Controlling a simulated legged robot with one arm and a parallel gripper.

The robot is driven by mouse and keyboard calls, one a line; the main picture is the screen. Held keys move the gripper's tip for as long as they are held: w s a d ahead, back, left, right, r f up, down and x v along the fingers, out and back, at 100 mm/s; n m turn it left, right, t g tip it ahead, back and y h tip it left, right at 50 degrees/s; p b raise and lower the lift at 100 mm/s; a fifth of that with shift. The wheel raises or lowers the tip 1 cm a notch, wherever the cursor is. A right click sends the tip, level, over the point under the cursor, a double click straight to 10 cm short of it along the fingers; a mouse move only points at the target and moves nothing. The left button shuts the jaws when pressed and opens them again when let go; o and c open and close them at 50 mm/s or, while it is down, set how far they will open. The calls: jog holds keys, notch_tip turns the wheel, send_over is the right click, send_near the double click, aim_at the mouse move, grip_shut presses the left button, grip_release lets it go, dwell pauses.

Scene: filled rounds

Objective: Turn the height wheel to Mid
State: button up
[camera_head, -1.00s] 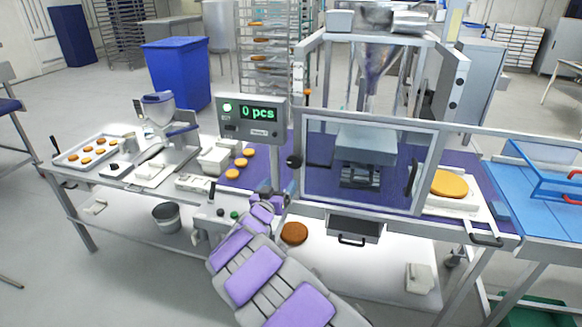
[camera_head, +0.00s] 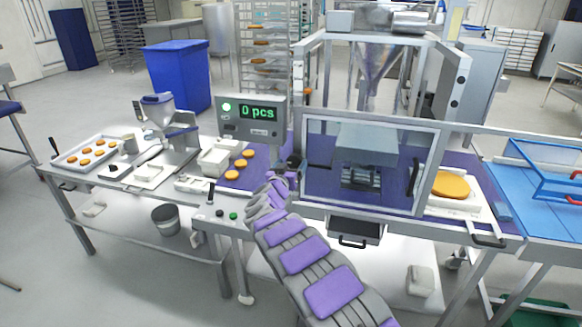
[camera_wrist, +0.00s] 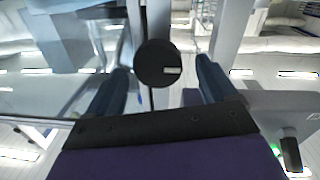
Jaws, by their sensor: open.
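The height wheel is a round black knob (camera_wrist: 156,52) with a short white mark right of its centre. In the head view the dark knob (camera_head: 294,160) is at the left post of the clear guard, partly hidden by my arm's end. My gripper (camera_wrist: 162,68) is open, with one dark finger on each side of the wheel in the wrist view. I cannot tell whether the fingers touch it. In the head view my gripper (camera_head: 284,173) is small, just below and left of the wheel. No Mid label can be read.
A display (camera_head: 251,117) reading "0 pcs" stands left of the wheel. The clear guard door (camera_head: 320,150) is close on the right, in front of the forming machine. A control box (camera_head: 222,216) with buttons is below left. Orange rounds (camera_head: 240,163) lie on the purple belt.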

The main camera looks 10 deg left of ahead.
jog(key=shift+w+d, duration=0.1)
jog(key=shift+w, duration=0.2)
jog(key=c, duration=1)
